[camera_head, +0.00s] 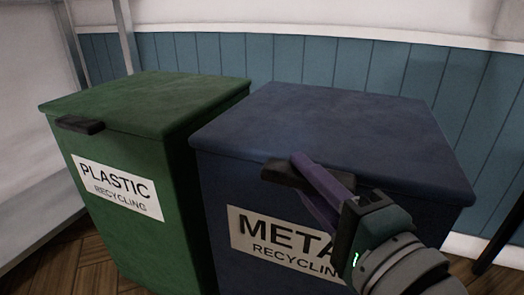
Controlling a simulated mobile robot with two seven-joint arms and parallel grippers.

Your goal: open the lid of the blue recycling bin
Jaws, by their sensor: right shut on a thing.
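The blue recycling bin (218,195) stands in the middle right, with a white label that reads "METAL RECYCLING" in part. Its lid (330,125) lies flat and closed on top. A dark handle (278,175) sticks out from the lid's front edge. My right gripper (303,178) comes in from the lower right. Its purple fingers are shut on the handle, one above and one below it. The gripper hides the right part of the handle and of the label. My left gripper is not in view.
A green bin (150,100) labelled "PLASTIC RECYCLING" stands close on the left, its lid closed. A blue panelled wall (300,62) is right behind the bins. A pale shelf or counter with metal legs is at the far left. Wooden floor (75,262) shows at the lower left.

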